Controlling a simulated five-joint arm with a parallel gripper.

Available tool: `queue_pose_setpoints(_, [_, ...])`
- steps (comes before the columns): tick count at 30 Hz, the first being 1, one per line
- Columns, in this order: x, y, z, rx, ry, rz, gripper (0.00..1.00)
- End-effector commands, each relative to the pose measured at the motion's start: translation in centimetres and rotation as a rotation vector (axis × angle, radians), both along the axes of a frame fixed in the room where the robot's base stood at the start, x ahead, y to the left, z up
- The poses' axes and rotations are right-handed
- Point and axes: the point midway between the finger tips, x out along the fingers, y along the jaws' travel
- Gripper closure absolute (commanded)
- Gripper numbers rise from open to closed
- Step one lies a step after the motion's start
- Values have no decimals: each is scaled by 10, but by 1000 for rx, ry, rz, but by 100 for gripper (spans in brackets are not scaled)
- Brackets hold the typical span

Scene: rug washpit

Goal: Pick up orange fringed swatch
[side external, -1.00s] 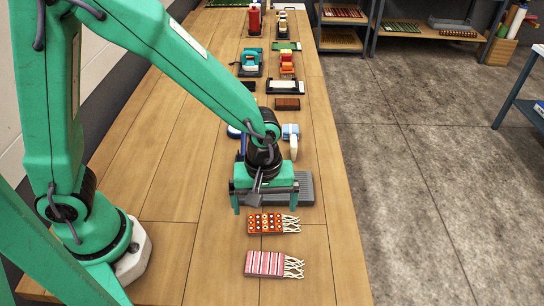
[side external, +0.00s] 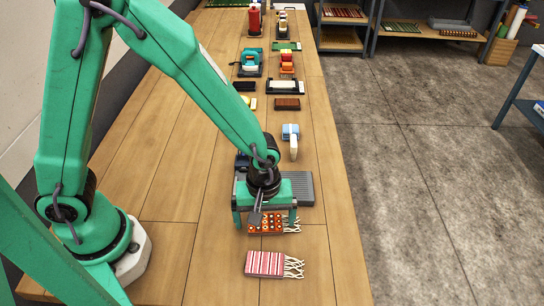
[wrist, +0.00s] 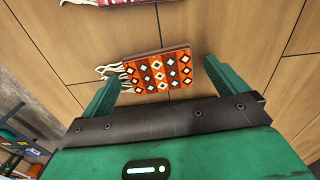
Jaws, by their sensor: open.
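The orange fringed swatch (side external: 277,223) has a patterned face and a white fringe. It lies on the wooden bench, partly hidden behind my gripper (side external: 265,231) in the side view. My gripper is open, with its two green fingers spread left and right of the swatch. In the wrist view the orange swatch (wrist: 158,73) lies in the gap between the fingertips of my gripper (wrist: 158,78), its fringe toward the left finger. I cannot tell the exact height of the fingers above the bench.
A red-and-white striped fringed swatch (side external: 264,263) lies nearer the camera. A grey ribbed pad (side external: 304,187) lies just behind my gripper. A blue-and-white brush (side external: 291,139) and several other tools stand farther back. The bench's right front is clear.

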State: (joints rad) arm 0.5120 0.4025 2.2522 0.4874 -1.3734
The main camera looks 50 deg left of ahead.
Motion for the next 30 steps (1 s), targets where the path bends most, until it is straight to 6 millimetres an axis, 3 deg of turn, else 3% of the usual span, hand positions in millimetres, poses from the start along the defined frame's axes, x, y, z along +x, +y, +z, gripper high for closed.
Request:
queue_pose_setpoints(11, [0,0,0,-1,-1,0,2])
queue_pose_setpoints(19, [0,0,0,-1,-1,0,50])
queue_pose_setpoints(30, [0,0,2,-1,-2,0,51])
